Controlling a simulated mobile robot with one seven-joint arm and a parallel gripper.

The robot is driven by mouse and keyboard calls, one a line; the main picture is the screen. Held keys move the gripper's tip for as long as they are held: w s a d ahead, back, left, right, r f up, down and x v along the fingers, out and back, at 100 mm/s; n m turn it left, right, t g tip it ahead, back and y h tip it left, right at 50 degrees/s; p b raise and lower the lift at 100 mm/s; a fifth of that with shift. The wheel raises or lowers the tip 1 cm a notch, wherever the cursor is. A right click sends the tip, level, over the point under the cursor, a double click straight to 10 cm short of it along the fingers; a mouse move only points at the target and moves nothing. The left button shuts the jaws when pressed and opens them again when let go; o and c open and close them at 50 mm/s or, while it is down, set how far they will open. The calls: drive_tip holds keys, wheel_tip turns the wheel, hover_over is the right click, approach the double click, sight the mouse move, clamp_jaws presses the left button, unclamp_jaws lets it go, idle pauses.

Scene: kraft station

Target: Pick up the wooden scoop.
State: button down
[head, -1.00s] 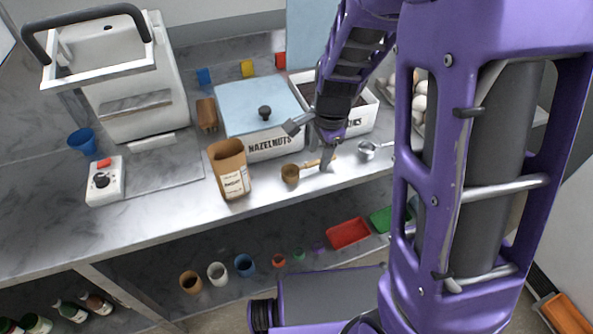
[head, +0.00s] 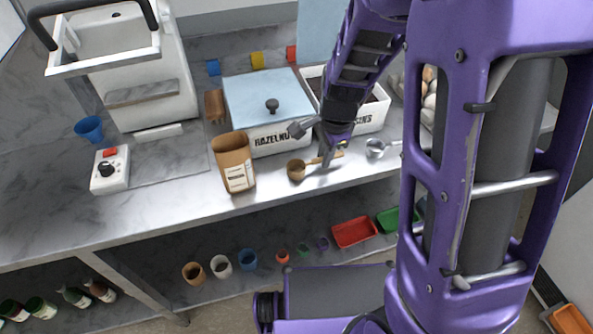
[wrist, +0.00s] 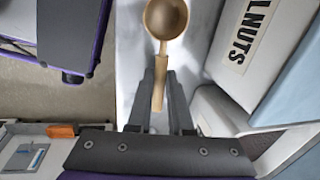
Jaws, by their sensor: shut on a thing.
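The wooden scoop (head: 297,171) has a small round bowl and a straight handle, and it is at the front of the counter, before the hazelnuts bin. In the wrist view its bowl (wrist: 166,17) is at the top and its handle runs down between the two fingers. My gripper (wrist: 160,80) is shut on the scoop's handle, with the bowl sticking out beyond the fingertips. In the head view my gripper (head: 327,160) is at the handle end, low over the counter. I cannot tell whether the scoop touches the counter.
The hazelnuts bin (head: 283,139) with a blue lid stands close behind the scoop. A brown paper bag (head: 233,163) stands to the left and a metal scoop (head: 376,148) lies to the right. The counter's front edge (head: 200,213) is close; bare counter (head: 130,220) lies at left.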

drive_tip(key=shift+r, duration=0.15)
wheel_tip(320, 180, up, 10)
drive_tip(key=shift+p, duration=0.4)
idle(0.6)
